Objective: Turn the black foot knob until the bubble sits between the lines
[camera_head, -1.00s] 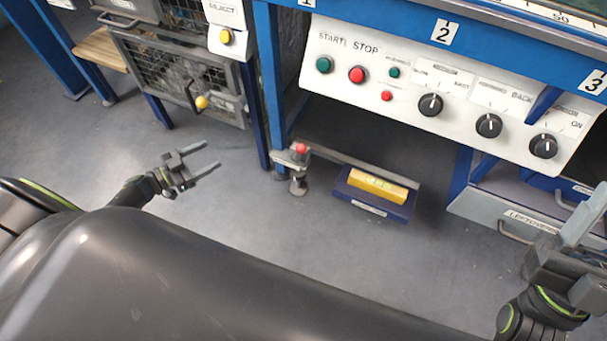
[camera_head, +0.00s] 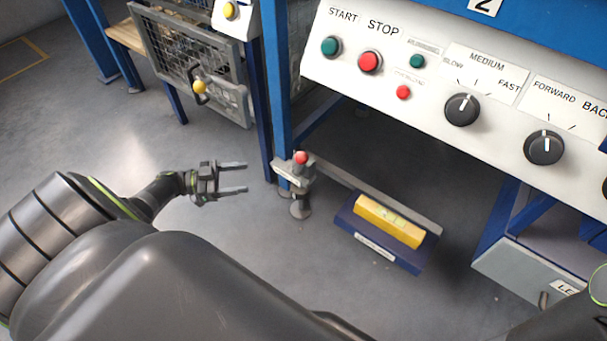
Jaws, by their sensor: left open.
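A levelling foot (camera_head: 299,208) stands on the floor under the machine's corner post, with a red-topped part (camera_head: 301,158) above it. A small dark knob (camera_head: 286,191) seems to show at its left, too small to be sure. A yellow spirit level (camera_head: 389,221) lies on a blue block (camera_head: 376,247) to the right. Its pale green vial faces up, but the bubble and lines cannot be made out. My left gripper (camera_head: 244,177) is open and empty, a short way left of the foot, fingers pointing right towards it. My right gripper is out of view; only part of that arm shows.
A white control panel (camera_head: 440,75) with buttons and black dials overhangs the level. A blue leg (camera_head: 276,80) rises behind the foot. A mesh cage door (camera_head: 190,75) stands at upper left. Floor (camera_head: 300,260) in front is clear.

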